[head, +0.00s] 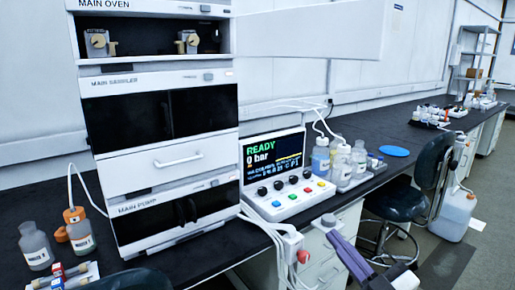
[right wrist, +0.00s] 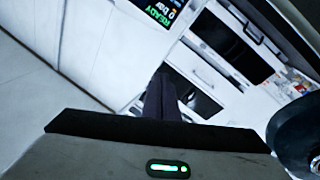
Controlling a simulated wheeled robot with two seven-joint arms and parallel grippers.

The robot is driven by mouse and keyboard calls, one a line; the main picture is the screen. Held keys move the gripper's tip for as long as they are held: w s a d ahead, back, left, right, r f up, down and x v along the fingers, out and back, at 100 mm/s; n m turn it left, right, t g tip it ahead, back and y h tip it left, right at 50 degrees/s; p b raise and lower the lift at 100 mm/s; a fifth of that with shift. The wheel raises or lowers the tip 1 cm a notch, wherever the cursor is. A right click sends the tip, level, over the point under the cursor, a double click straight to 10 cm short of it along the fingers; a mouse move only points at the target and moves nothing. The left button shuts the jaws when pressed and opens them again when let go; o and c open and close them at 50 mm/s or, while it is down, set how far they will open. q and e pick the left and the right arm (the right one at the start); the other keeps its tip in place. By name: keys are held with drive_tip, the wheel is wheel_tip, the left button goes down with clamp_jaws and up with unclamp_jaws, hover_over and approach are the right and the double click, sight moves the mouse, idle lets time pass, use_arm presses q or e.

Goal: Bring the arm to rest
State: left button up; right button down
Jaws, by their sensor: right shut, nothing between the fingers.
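My right gripper (head: 338,243) is at the lower middle of the head view, in front of the bench's front edge. Its dark purple fingers are together and hold nothing. In the right wrist view the closed fingers (right wrist: 162,92) point toward the instrument stack, which appears tilted. My left gripper is in neither view.
The instrument stack (head: 160,160) stands on the black bench (head: 310,212) at left. A control panel (head: 275,175) reads READY, 0 bar. Bottles (head: 340,160) stand beside it, with a blue disc (head: 394,150) to the right. A dark chair (head: 395,198) stands before the bench.

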drive_tip(key=s+d+f+m+g+h, duration=0.1)
drive_tip(key=s+f+m+g+h, duration=0.2)
drive_tip(key=f, duration=0.7)
drive_tip(key=s+f+m+g+h, duration=0.1)
drive_tip(key=s+f+m+h, duration=0.15)
drive_tip(key=s+f, duration=0.5)
drive_tip(key=s+a+f+m+g, duration=0.2)
drive_tip(key=s+f+g, duration=0.4)
drive_tip(key=s+f, duration=1)
drive_tip(key=shift+f+h, duration=0.35)
